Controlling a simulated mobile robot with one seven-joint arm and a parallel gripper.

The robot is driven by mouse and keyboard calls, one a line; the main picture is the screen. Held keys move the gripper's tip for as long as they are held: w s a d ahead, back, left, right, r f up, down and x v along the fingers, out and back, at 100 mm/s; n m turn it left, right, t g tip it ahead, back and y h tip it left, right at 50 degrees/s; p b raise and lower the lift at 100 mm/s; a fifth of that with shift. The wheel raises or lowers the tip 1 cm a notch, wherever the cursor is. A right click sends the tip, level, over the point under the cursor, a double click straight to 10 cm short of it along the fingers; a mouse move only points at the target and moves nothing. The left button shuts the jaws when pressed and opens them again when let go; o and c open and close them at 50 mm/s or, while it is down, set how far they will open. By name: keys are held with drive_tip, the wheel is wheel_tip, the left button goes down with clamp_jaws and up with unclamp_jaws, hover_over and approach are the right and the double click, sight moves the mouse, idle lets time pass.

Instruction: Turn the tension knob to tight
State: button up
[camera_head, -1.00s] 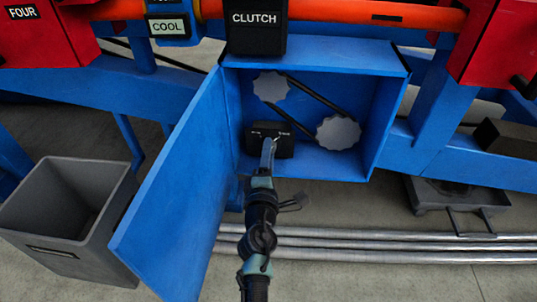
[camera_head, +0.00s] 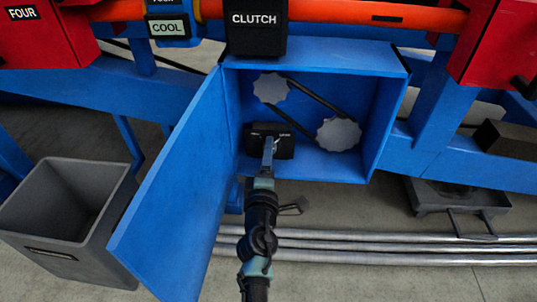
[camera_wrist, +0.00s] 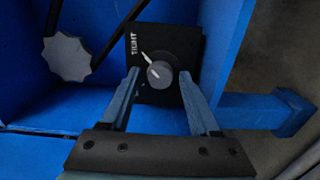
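The tension knob (camera_wrist: 159,74) is a round grey knob with a white pointer on a black panel (camera_wrist: 165,45). The pointer aims to the upper left in the wrist view, near white lettering that seems to read TIGHT. My gripper (camera_wrist: 159,78) is open, with one finger on each side of the knob and a visible gap to it on both sides. In the head view the black panel (camera_head: 284,146) sits low at the left inside the blue box, and my gripper (camera_head: 268,144) is in front of it, hiding the knob.
The blue box (camera_head: 315,60) has its door (camera_head: 170,190) swung open to the left. Two grey toothed wheels (camera_head: 270,87) (camera_head: 338,133) with a dark belt are inside. A grey bin (camera_head: 65,215) stands at left. Metal pipes (camera_head: 400,243) lie on the floor below.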

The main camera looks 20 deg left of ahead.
drive_tip(key=shift+o, duration=0.3)
drive_tip(key=p+v, duration=0.2)
drive_tip(key=v, duration=1.1)
drive_tip(key=shift+p, duration=0.4)
drive_tip(key=shift+r, duration=0.15)
